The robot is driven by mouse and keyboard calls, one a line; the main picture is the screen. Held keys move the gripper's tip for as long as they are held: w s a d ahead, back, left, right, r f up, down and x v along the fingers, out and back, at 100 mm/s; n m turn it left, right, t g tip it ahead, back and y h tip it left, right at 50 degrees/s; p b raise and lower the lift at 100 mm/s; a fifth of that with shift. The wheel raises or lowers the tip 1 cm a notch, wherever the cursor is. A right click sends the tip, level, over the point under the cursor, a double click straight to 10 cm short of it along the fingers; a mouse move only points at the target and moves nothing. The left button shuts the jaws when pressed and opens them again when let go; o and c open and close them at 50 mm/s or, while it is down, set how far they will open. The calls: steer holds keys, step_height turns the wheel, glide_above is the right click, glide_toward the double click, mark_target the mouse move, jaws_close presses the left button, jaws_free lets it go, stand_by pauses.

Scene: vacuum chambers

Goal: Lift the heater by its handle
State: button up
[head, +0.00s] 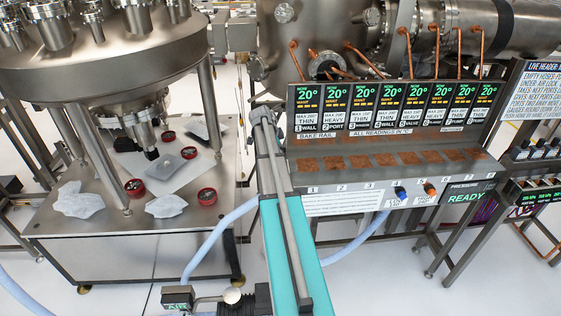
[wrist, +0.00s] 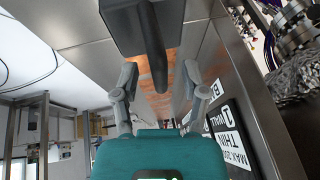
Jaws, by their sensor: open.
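In the wrist view a dark grey block (wrist: 124,32) with a dark bar (wrist: 153,48) on it fills the upper middle. It looks like the heater and its handle, but the edge of the view cuts it off. My gripper (wrist: 160,68) is open, with its two grey fingers apart. The bar's end shows between the fingers, with a visible gap on both sides. Whether the bar is at fingertip depth, I cannot tell. In the head view I cannot make out the heater or the fingertips clearly.
The bake rail (head: 390,182) has numbered copper-coloured pads under a row of displays (head: 390,105). Its "1 thin wall" label (wrist: 232,148) is close on the gripper's right. A chamber (head: 100,55) stands over a metal table (head: 100,222) with foil and red-rimmed dishes. A pale blue hose (head: 215,235) hangs between.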

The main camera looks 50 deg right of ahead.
jaws_close()
stand_by(0.3)
steer(key=shift+r, duration=0.15)
stand_by(0.3)
step_height(320, 180, up, 3)
steer(key=p, duration=0.3)
steer(key=w+a+r+p, duration=0.1)
steer(key=a+r+p, duration=0.8)
steer(key=a, duration=0.5)
steer(key=shift+w+r+p, duration=0.35)
steer(key=shift+w+p, duration=0.05)
steer(key=shift+p, duration=0.1)
